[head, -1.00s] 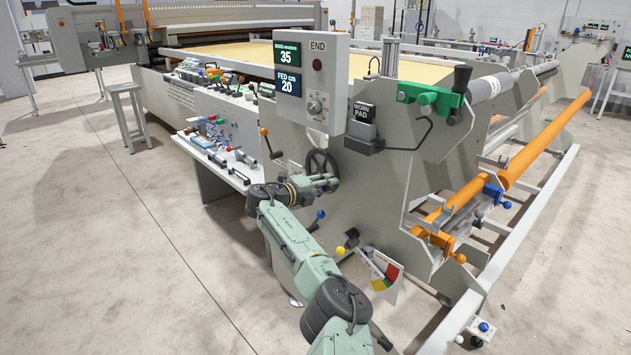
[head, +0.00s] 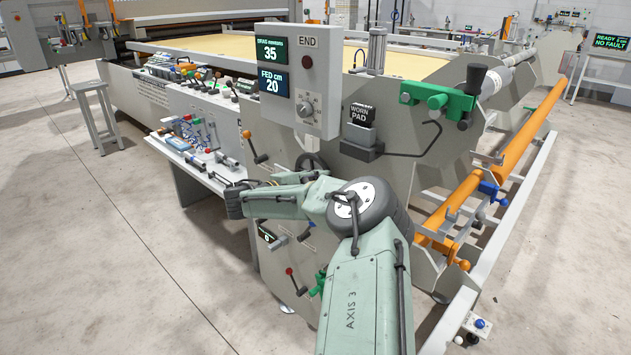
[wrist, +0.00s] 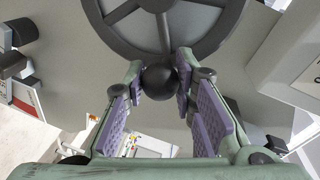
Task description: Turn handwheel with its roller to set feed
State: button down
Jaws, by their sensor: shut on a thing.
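The handwheel is dark and spoked; its rim (wrist: 212,45) fills the top of the wrist view. A round black knob, the roller (wrist: 158,82), sits at the rim's lower edge. My gripper (wrist: 160,76) has its purple-padded fingers on either side of the roller and is shut on it. In the head view only a dark bit of the handwheel (head: 308,161) shows above my arm; the gripper and roller are hidden there. The display on the grey control box (head: 329,75) reads drag 35 newtons and fed 20 cm.
A worn pad box (head: 361,128) and a green clamp (head: 437,98) sit right of the control box. An orange-handled lever (head: 251,143) is left of the wheel. A shelf of tools (head: 195,150) runs along the machine's left side.

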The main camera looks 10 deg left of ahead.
jog(key=shift+a+r+n, duration=0.15)
jog(key=shift+r+n, duration=0.05)
jog(key=shift+n, duration=0.1)
dwell(0.4)
jog(key=c, duration=1.3)
grip_release()
jog(key=v, duration=1.2)
